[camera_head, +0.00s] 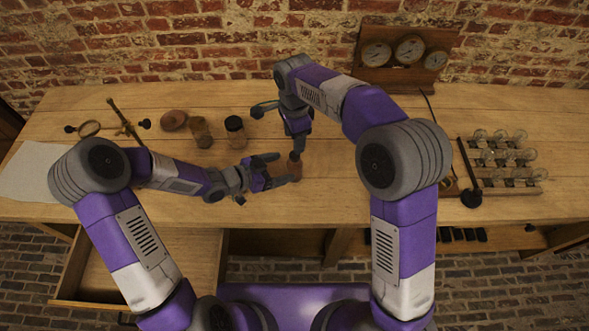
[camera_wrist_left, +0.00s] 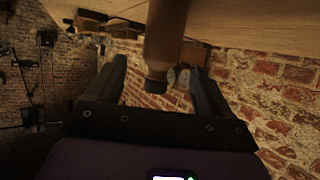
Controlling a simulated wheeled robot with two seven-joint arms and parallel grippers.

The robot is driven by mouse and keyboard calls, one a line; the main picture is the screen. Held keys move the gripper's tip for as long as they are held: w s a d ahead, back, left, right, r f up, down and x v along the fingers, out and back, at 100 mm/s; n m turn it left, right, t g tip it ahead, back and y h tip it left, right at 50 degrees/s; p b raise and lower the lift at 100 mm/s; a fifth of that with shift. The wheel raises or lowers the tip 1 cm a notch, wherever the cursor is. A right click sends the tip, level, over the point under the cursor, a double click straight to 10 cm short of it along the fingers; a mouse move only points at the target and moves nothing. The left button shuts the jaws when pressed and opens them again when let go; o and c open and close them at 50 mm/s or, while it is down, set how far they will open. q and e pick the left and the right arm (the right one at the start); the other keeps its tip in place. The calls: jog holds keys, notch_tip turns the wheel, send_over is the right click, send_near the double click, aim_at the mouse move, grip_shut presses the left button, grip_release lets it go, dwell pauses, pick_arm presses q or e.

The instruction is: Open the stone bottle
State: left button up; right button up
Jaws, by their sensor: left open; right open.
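The stone bottle (camera_head: 295,166) is a small brown bottle upright on the table, in front of my left gripper (camera_head: 283,169). That gripper is low and open, its fingers around the bottle or just short of it. In the left wrist view, which is upside down, the brown bottle (camera_wrist_left: 168,35) with a dark stopper (camera_wrist_left: 156,87) shows between the two open fingers (camera_wrist_left: 157,70). A gap is visible on each side. My right gripper (camera_head: 298,143) points down, open, just above or behind the bottle top. The bottle top is partly hidden in the head view.
A brass instrument (camera_head: 127,122) is at left. A drawer (camera_head: 95,285) is open below.

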aim_at(289, 165)
pick_arm(q)
jog(key=x, duration=0.6)
pick_arm(e)
jog(key=shift+w, duration=0.1)
pick_arm(q)
jog(key=c, duration=1.5)
pick_arm(e)
jog(key=shift+o, duration=0.9)
notch_tip(289, 165, up, 4)
jog(key=n, duration=0.5)
notch_tip(289, 165, down, 11)
jog(key=shift+f, duration=0.2)
